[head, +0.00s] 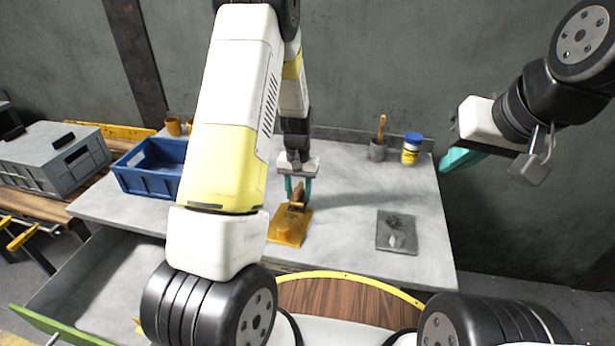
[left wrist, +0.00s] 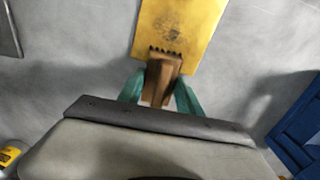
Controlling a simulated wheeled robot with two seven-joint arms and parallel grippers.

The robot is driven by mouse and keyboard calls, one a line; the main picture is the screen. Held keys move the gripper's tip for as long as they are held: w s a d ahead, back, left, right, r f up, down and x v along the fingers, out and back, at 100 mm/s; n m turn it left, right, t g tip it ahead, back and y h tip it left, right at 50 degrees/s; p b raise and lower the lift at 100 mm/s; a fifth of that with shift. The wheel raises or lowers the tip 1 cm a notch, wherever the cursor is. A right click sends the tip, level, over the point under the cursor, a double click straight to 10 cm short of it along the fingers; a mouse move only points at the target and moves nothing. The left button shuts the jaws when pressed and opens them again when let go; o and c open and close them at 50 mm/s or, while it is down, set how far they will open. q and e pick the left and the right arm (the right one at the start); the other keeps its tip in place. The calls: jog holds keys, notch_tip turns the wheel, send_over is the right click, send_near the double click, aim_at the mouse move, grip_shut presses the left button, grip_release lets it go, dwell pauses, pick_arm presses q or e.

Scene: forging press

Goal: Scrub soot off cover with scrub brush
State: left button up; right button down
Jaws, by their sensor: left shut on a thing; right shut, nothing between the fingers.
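The cover is a flat yellow plate (head: 288,229) on the grey table, below my left gripper in the head view. It also shows in the left wrist view (left wrist: 178,28), with a dark soot smudge near its middle. My left gripper (head: 298,187) is shut on the brown scrub brush (head: 298,196), its teal fingers on either side of it. In the left wrist view the brush (left wrist: 163,72) has dark bristles at its tip over the cover's near end; I cannot tell whether they touch. My right gripper (head: 446,161) is shut and empty, raised at the right.
A blue crate (head: 135,181) is left. An open drawer (head: 95,275) juts out front left.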

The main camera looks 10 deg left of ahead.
pick_arm(q)
jog(key=shift+s+a, duration=0.2)
jog(key=shift+s, duration=1.65)
jog(key=shift+s+a, duration=0.2)
jog(key=shift+s, duration=1.6)
jog(key=shift+w+d+f, duration=0.1)
jog(key=shift+w+f, duration=0.05)
jog(key=shift+w, duration=0.65)
jog(key=shift+w+d+f, duration=0.1)
jog(key=shift+w, duration=0.65)
grip_shut()
jog(key=shift+w+d+r, duration=0.1)
jog(key=shift+w, duration=1.05)
jog(key=shift+w+d, duration=0.1)
jog(key=shift+w, duration=1)
jog(key=shift+r, duration=0.1)
jog(key=shift+r, duration=2.95)
